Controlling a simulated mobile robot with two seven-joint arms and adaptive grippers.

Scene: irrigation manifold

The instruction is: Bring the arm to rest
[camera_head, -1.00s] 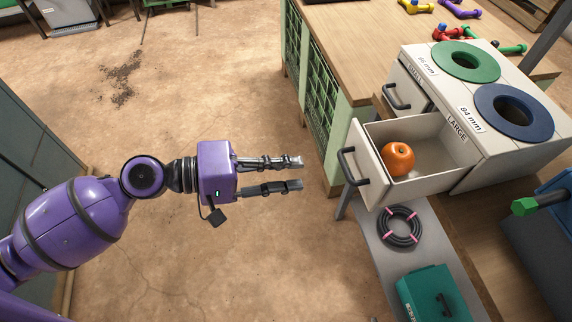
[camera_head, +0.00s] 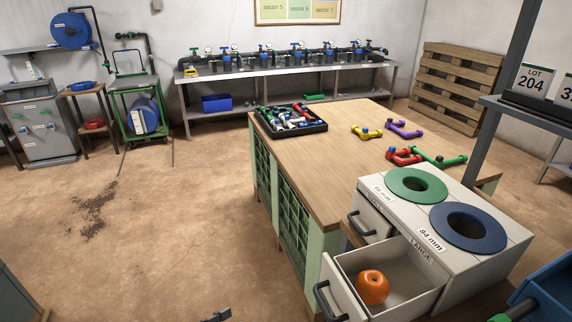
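Only a dark tip of my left gripper (camera_head: 218,315) shows at the bottom edge of the view. The rest of that gripper and its arm are out of the picture, so I cannot tell whether it is open. It is apart from the open drawer to its right. My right gripper is not in view.
The LARGE drawer (camera_head: 345,261) is pulled open, with an orange round object (camera_head: 373,287) inside. Its cabinet carries a green ring (camera_head: 416,176) and a blue ring (camera_head: 496,236). A wooden-topped bench (camera_head: 310,175) stands behind.

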